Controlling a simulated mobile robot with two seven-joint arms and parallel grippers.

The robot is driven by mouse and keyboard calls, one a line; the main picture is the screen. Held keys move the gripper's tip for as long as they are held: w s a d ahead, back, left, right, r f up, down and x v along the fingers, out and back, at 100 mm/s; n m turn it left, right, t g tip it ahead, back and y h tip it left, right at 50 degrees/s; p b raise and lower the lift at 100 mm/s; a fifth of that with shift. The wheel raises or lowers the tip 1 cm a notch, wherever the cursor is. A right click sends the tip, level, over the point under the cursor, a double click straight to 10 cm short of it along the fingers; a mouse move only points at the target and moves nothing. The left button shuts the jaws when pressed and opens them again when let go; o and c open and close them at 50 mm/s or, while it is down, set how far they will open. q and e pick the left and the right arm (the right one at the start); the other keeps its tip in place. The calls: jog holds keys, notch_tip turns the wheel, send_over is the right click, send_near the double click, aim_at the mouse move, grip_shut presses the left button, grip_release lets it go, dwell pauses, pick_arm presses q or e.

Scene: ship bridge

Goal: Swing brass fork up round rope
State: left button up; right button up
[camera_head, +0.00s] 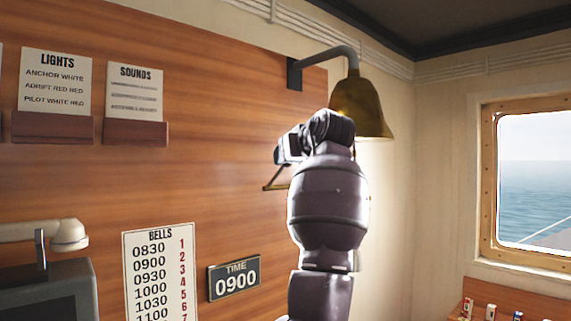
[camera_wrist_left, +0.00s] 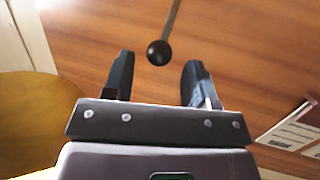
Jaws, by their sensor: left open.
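A brass piece (camera_head: 274,187), probably the fork, shows as thin bars at the wooden wall, just below my left gripper (camera_head: 284,150). The gripper and wrist hide the rest of it. In the left wrist view, my left gripper (camera_wrist_left: 159,62) is open and empty. A dark ball (camera_wrist_left: 159,53) on the end of a thin tan rod or cord lies in line with the gap between the fingertips. I cannot tell its depth or whether it belongs to the fork or the rope. No rope can be made out for sure. My right gripper is not in view.
A brass bell (camera_head: 361,105) hangs from a grey wall bracket (camera_head: 325,56), behind my left wrist; it also fills the left of the wrist view (camera_wrist_left: 35,120). Signs (camera_head: 55,80) and a time plate (camera_head: 234,278) are on the wall. A window (camera_head: 535,180) is at right.

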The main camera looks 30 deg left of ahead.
pick_arm(q)
jog(key=b+v, duration=0.1)
jog(key=v, duration=0.6)
jog(key=shift+s, duration=0.15)
jog(key=shift+d, duration=0.1)
